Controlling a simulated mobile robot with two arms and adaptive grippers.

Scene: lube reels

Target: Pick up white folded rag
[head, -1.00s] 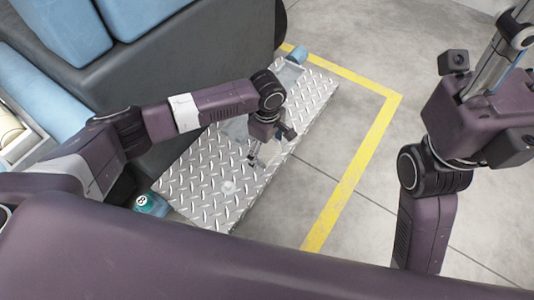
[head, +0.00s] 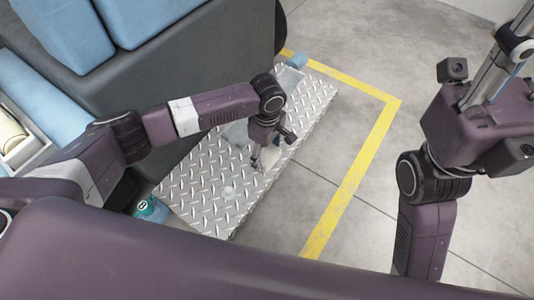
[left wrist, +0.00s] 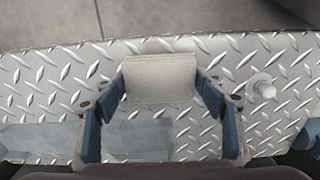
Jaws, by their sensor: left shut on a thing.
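The white folded rag (left wrist: 160,78) shows in the left wrist view as a small pale, thick rectangle over the diamond plate. My left gripper (left wrist: 161,88) has one finger at each side of it and is shut on it. In the head view, my left gripper (head: 256,160) is low over the middle of the diamond plate (head: 205,185), and the rag is too small and covered to make out there. Whether the rag still touches the plate cannot be told. My right arm shows at the right, but its gripper is out of view.
A pale round fitting (head: 229,191) stands on the plate, also in the left wrist view (left wrist: 262,87). A clear, boxy thing (head: 237,132) lies partly behind my left arm. A teal object (head: 150,208) sits beside the near edge.

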